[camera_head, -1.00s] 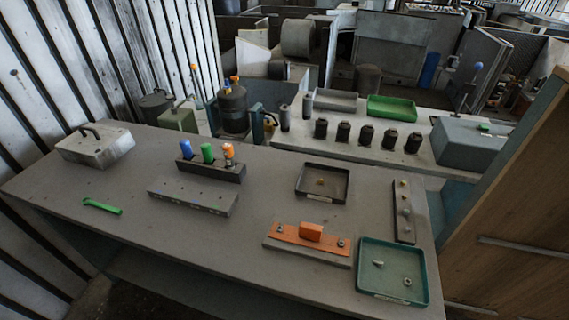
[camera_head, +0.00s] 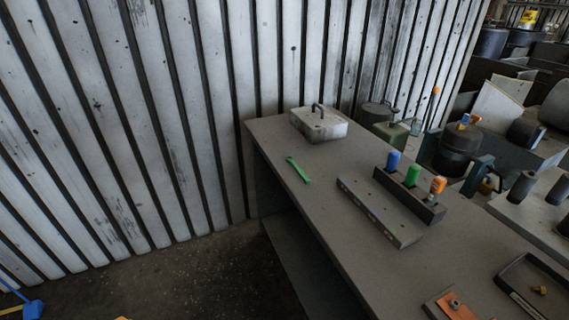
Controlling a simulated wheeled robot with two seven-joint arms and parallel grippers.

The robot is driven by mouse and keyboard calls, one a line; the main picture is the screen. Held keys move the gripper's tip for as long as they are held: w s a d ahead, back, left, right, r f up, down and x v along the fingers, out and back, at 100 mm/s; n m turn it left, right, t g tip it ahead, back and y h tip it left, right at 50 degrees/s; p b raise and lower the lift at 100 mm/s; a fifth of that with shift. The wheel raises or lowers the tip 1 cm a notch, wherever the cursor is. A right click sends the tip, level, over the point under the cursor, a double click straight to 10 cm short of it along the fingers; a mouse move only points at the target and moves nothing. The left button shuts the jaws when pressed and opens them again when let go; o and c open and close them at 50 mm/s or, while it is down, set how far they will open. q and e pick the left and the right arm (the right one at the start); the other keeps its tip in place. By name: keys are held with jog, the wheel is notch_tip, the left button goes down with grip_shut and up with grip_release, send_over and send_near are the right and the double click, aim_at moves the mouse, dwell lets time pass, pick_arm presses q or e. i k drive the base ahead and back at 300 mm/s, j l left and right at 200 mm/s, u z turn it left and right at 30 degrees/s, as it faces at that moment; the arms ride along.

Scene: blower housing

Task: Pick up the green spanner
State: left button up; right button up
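The green spanner (camera_head: 298,169) lies flat on the grey table (camera_head: 325,230), near its left edge. Nothing covers it, and it stands apart from the other things on the table. Neither of my grippers shows in the head view, so I cannot see their state or their distance from the spanner.
A metal box with a handle (camera_head: 318,124) stands behind the spanner. A grey slotted bar (camera_head: 379,212) and a dark rack (camera_head: 409,200) with blue, green and orange-topped items are to its right. A corrugated wall (camera_head: 200,110) runs behind the table. Bare floor (camera_head: 200,280) lies left.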

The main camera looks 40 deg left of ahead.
aim_at(301, 172)
jog(key=u, duration=1.05)
jog(key=i+j+z, duration=0.6)
jog(key=j+z, duration=0.15)
jog(key=j, duration=0.25)
jog(key=i+j+z, duration=0.2)
jog(key=j, duration=0.15)
jog(key=j+z, duration=0.25)
jog(key=j, duration=0.15)
jog(key=j+z, duration=0.25)
jog(key=j, duration=0.2)
jog(key=i, duration=0.05)
